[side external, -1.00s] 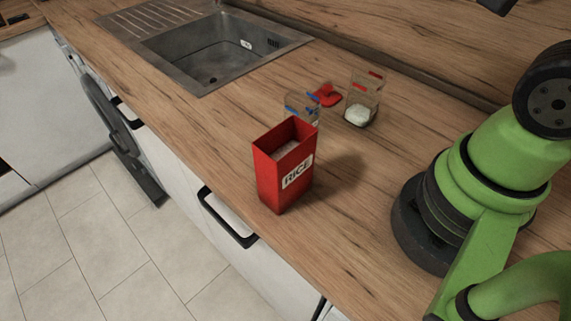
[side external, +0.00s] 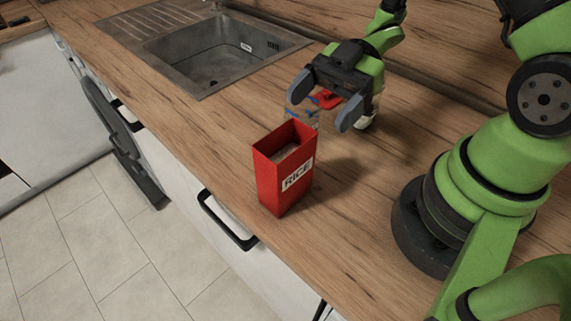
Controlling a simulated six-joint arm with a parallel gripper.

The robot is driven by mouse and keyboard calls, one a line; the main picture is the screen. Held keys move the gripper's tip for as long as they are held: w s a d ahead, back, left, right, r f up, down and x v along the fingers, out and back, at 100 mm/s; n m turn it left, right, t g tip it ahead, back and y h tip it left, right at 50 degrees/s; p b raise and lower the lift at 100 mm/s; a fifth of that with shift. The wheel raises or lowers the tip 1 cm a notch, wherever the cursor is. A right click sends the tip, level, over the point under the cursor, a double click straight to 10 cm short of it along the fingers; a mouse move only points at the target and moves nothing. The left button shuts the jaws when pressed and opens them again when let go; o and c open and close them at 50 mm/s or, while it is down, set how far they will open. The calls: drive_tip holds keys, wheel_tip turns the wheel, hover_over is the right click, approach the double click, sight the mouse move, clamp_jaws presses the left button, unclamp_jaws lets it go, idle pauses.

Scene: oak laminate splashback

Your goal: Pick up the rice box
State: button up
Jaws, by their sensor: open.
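The rice box (side external: 283,172) is a red, open-topped box with a white RICE label, standing upright near the front edge of the wooden counter. Its pale contents show inside the top. My gripper (side external: 324,102) is open and empty, above and behind the box to its upper right in the picture. Its two grey fingers point toward the box and do not appear to touch it.
A clear container with blue marks (side external: 303,112) stands just behind the box, partly hidden by my gripper. A red item (side external: 326,98) lies behind it. A steel sink (side external: 205,55) is at the back left. The counter (side external: 330,235) right of the box is clear.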

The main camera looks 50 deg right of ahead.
sight(291, 135)
drive_tip(key=x, duration=0.7)
drive_tip(key=shift+w, duration=0.1)
drive_tip(key=c, duration=1.5)
